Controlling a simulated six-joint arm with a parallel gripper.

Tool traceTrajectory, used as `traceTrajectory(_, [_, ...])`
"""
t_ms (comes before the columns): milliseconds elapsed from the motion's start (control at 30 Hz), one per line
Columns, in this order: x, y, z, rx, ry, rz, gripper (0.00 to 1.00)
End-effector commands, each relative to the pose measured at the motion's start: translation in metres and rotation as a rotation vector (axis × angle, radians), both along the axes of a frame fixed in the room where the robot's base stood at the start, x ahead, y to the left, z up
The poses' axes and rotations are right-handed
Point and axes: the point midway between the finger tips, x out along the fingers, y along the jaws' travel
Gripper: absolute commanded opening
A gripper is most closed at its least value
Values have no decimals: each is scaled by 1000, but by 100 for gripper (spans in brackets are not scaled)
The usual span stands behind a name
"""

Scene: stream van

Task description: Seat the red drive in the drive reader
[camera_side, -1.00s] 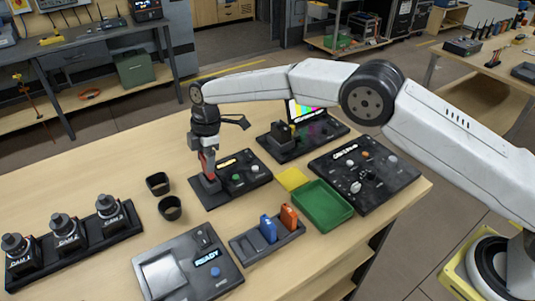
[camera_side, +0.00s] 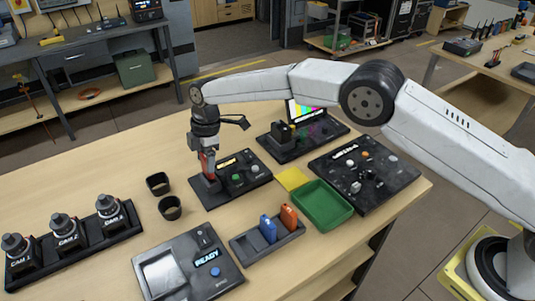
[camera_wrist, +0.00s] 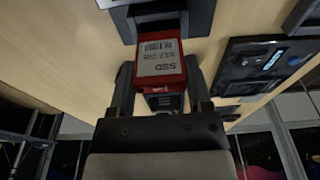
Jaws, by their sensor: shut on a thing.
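The red drive (camera_wrist: 160,58) shows in the wrist view with a white label, between the two fingers of my gripper (camera_wrist: 160,100). My gripper is shut on it. In the side view the red drive (camera_side: 207,163) stands upright under my gripper (camera_side: 205,152). Its lower end is at the dark block on the left part of the drive reader (camera_side: 230,180), a black panel with buttons and a small lit display. In the wrist view the drive's far end meets the dark block (camera_wrist: 200,20). I cannot tell how deep it sits.
A grey holder (camera_side: 262,248) with a blue drive (camera_side: 268,228) and an orange drive (camera_side: 288,217) stands in front. A green tray (camera_side: 322,207), a black knob panel (camera_side: 365,177) and a monitor stand lie to the right. Two black cups (camera_side: 170,208) stand to the left.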

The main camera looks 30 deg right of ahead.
Motion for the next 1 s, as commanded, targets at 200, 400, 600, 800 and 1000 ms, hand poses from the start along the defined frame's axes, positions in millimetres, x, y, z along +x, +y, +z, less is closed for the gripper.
traceTrajectory(200, [0,0,0,0,-1,0,0])
traceTrajectory(400, [0,0,0,0,-1,0,0])
traceTrajectory(600, [0,0,-1,0,0,0,0])
traceTrajectory(800, [0,0,-4,0,0,0,0])
traceTrajectory(1000, [0,0,-8,0,-1,0,0])
